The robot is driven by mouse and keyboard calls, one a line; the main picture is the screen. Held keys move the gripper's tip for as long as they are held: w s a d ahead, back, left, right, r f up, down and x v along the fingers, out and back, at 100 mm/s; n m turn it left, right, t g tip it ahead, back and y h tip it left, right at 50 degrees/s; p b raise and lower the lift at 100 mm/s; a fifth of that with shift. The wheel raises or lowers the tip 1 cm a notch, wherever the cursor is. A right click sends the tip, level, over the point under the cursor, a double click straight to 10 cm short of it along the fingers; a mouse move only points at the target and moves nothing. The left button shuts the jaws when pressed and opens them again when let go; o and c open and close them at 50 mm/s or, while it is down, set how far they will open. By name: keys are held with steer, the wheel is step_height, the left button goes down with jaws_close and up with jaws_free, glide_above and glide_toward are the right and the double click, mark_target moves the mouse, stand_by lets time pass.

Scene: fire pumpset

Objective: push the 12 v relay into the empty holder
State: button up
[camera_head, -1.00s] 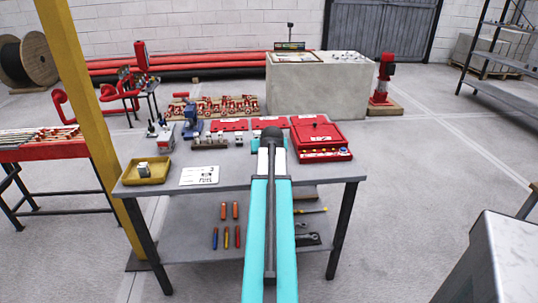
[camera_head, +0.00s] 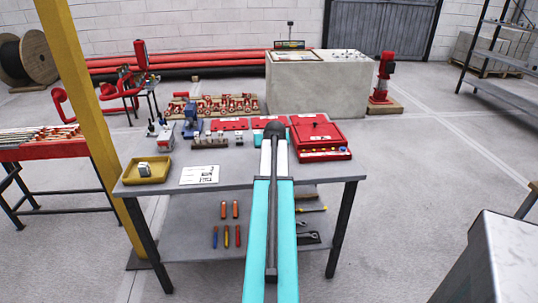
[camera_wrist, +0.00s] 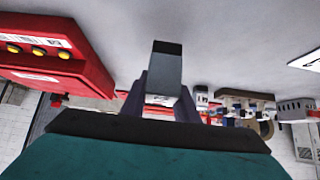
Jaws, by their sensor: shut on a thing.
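My gripper (camera_wrist: 161,88) shows in the wrist view, its dark fingers shut on a small grey block with a dark end, which I take to be the 12 v relay (camera_wrist: 167,68). Its label cannot be read. The block is in the air, with grey tabletop behind it. In the head view my own arm hides the gripper and the block. A row of small relay-like parts on a rail (camera_head: 210,141) stands on the table, left of my arm; it seems to show in the wrist view too (camera_wrist: 242,105). I cannot make out the empty holder.
The red box is near the gripper in the wrist view (camera_wrist: 60,50). The front tabletop is mostly clear.

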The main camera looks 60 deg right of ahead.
steer(key=shift+f, duration=1.6)
steer(key=shift+f, duration=0.15)
steer(key=o, duration=1.1)
steer(key=shift+p, duration=0.3)
steer(key=b+v, duration=0.1)
steer(key=v, duration=1.1)
steer(key=shift+a, duration=0.1)
